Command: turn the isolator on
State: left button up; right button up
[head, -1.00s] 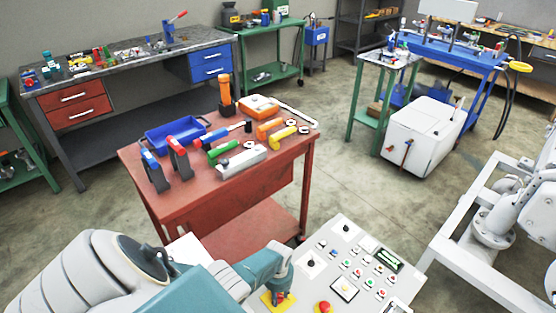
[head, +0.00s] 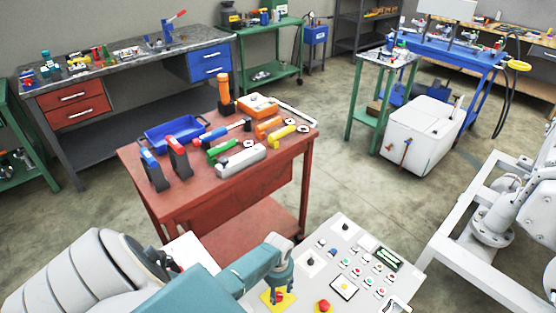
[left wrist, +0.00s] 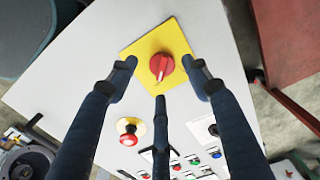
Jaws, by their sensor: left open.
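The isolator is a red rotary knob (left wrist: 162,67) on a yellow square plate (left wrist: 176,40) on the grey control panel. In the head view its yellow plate (head: 267,297) shows near the bottom, with the knob partly hidden by my gripper. My left gripper (head: 283,286) is over the isolator, fingers pointing down. In the left wrist view the left gripper (left wrist: 160,72) is open, its dark fingers spread around the knob with visible gaps. Whether any finger touches the plate, I cannot tell. My right gripper is not in view.
A red mushroom button (head: 324,306) on a yellow disc sits beside the isolator. The panel (head: 345,240) also carries several small coloured buttons and a display (head: 389,259). A red tool cart (head: 285,180) stands behind it, and a white frame (head: 455,225) stands at the right.

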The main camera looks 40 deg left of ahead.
aim_at(278, 295)
pick_arm(q)
notch_tip(278, 295, up, 8)
dwell(0.4)
jog(key=shift+d+r, duration=0.1)
